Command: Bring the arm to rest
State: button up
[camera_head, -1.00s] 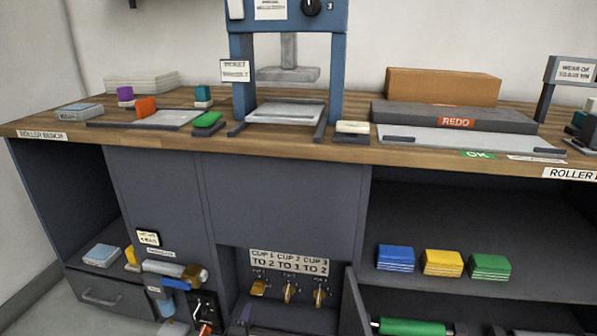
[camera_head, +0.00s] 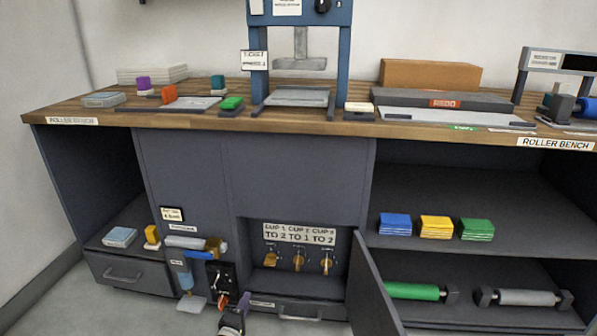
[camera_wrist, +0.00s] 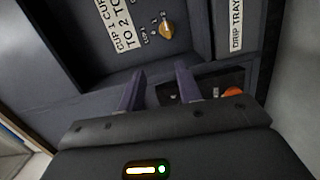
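My gripper (camera_wrist: 160,85) shows in the wrist view with its two purple-grey fingers apart and nothing between them. It points at the bench front, near the cup niche and the small black panel with an orange-red knob (camera_wrist: 233,93). In the head view my gripper (camera_head: 236,316) is low at the bottom edge, partly cut off, in front of the cabinet below the niche. Its fingertips are too small there to read clearly. The niche holds several brass cup knobs (camera_head: 298,261) under a white label (camera_head: 298,233).
An open cabinet door (camera_head: 375,290) juts out right of the niche. A drawer (camera_head: 130,272) is at lower left. Blue, yellow and green stacks (camera_head: 436,227) sit on the right shelf, with a green roller (camera_head: 412,291) and a grey roller (camera_head: 525,298) below. A blue press (camera_head: 257,60) stands on the bench.

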jog(key=d+r+m+g+h, duration=0.6)
jog(key=d+r+m+g, duration=0.15)
jog(key=d+r, duration=0.65)
jog(key=s+d+r+m+g+y, duration=0.1)
jog(key=s+d+r+m+g, duration=0.1)
jog(key=s+d+r+g, duration=0.3)
jog(key=s+d+r+m, duration=0.1)
jog(key=d+r+m, duration=0.2)
jog(key=d, duration=0.5)
jog(key=s+d+r+m+g+y, duration=0.2)
jog(key=s+d+r+y, duration=0.35)
jog(key=s+r, duration=0.6)
jog(key=s+r+t+y, duration=0.1)
jog(key=s+r+y, duration=0.1)
jog(key=s, duration=0.7)
jog(key=s+r+t+y, duration=0.2)
jog(key=s, duration=0.7)
jog(key=shift+s+a+r+p, duration=0.15)
jog(key=shift+a+r+p, duration=0.1)
jog(key=shift+p, duration=0.15)
